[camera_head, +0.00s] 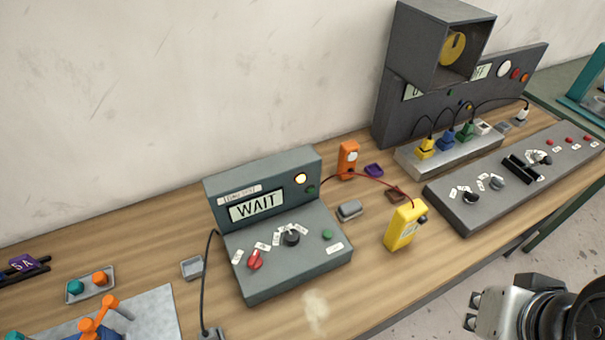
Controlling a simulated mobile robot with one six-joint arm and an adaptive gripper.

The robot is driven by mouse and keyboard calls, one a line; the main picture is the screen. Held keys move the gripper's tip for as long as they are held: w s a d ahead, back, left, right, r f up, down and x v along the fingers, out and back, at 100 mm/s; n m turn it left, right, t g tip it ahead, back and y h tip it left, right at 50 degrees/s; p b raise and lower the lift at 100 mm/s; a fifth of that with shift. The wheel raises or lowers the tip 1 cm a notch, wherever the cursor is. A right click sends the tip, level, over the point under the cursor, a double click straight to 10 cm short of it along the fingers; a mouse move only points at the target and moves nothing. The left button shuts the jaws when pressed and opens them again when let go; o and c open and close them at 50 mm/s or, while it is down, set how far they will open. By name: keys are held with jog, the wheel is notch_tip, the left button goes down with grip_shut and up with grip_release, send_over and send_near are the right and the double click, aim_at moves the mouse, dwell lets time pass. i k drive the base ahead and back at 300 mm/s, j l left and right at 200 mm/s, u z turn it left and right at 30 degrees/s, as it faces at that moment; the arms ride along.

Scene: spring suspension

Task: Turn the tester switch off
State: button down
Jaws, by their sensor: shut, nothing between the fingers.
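A grey console (280,225) with a sloped front stands on the bench in the middle of the view. Its display (257,205) reads WAIT, and a yellow-white lamp (300,179) beside it is lit. A red knob (255,260) and a black knob (291,238) sit among small white labels on its front. A green button (327,235) is to their right. The labels are too small to read, so I cannot tell which control is the tester switch. My gripper (473,311) is at the lower right, shut and empty, off the bench's front edge and well apart from the console.
A yellow handheld device (404,226) and an orange one (347,160) stand right of the console, with a red lead nearby. A long grey control panel (520,180) and a plug strip (450,152) are farther right. A black cable (208,285) runs down left of the console.

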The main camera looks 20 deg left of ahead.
aim_at(255, 262)
jog(key=u, duration=1.6)
